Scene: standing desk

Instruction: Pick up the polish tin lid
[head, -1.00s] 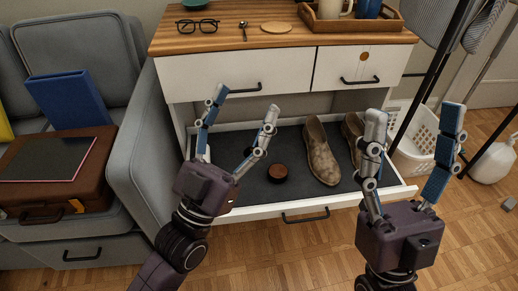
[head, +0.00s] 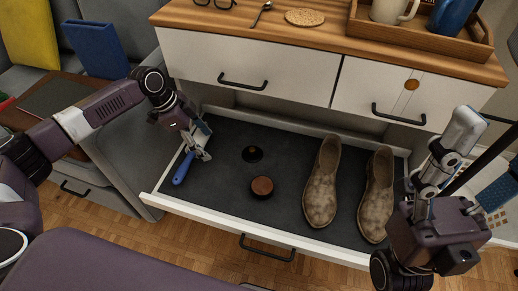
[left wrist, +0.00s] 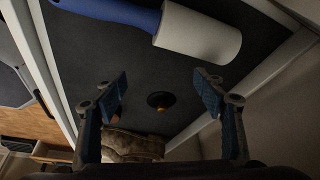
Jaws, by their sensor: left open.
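A flat dark round piece with a small orange-brown spot (head: 252,154), which looks like the polish tin lid, lies on the drawer's dark lining. It also shows in the left wrist view (left wrist: 160,100), seen between the two fingers. A short brown round tin (head: 262,187) stands nearer the drawer front. My left gripper (head: 206,152) is over the drawer's left part, left of the lid and apart from it. In the left wrist view its fingers (left wrist: 160,88) are open with nothing between them. My right gripper (head: 486,145) is raised at the right, fingers apart and empty.
The open drawer (head: 225,220) holds a pair of brown shoes (head: 322,185) at right. A lint roller with a blue handle (head: 183,168) lies at left beside my left gripper. The desktop and upper drawers overhang the drawer's back. The lining around lid and tin is clear.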

